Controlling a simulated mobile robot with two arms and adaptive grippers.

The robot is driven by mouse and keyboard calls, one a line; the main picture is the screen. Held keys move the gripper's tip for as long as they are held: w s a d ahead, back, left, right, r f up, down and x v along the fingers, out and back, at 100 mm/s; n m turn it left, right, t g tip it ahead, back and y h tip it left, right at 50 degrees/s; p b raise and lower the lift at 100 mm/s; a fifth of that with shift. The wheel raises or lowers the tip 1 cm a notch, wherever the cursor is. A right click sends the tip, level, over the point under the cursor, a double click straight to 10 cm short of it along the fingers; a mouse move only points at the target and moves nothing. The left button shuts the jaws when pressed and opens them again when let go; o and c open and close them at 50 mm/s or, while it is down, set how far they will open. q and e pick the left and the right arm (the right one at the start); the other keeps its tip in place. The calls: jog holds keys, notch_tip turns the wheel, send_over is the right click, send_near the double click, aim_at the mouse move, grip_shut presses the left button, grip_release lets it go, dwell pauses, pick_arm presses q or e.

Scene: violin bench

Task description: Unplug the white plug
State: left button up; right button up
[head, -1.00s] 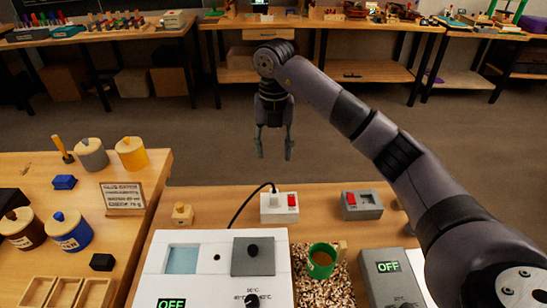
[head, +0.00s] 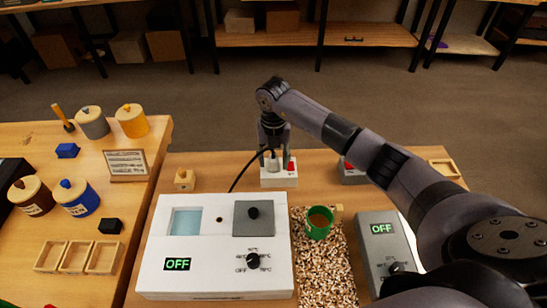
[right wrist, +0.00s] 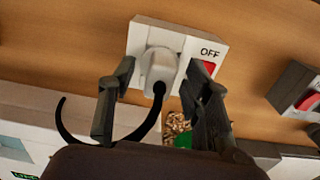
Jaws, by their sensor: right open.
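The white plug (head: 272,163) sits in the white socket box (head: 280,181) at the back of the bench. In the right wrist view the plug (right wrist: 160,68) is seated in the box (right wrist: 172,32), with its black cord (right wrist: 150,122) curving down to the left. The box has a red switch (right wrist: 210,67) beside the plug and reads OFF. My right gripper (head: 274,160) points down over the box. Its jaws (right wrist: 161,72) are open, with one finger on each side of the plug; I cannot tell whether they touch it. My left gripper is not in view.
A white device (head: 160,245) reading OFF stands in front of the box; the cord runs towards it. A green mug (head: 319,230) stands to its right. A grey box with a red switch (right wrist: 306,100) is to the right of the socket. A small wooden knobbed block (head: 184,182) stands left.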

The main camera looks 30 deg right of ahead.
jog(key=shift+f, duration=0.25)
jog(key=shift+c, duration=0.6)
grip_shut()
dwell(0.3)
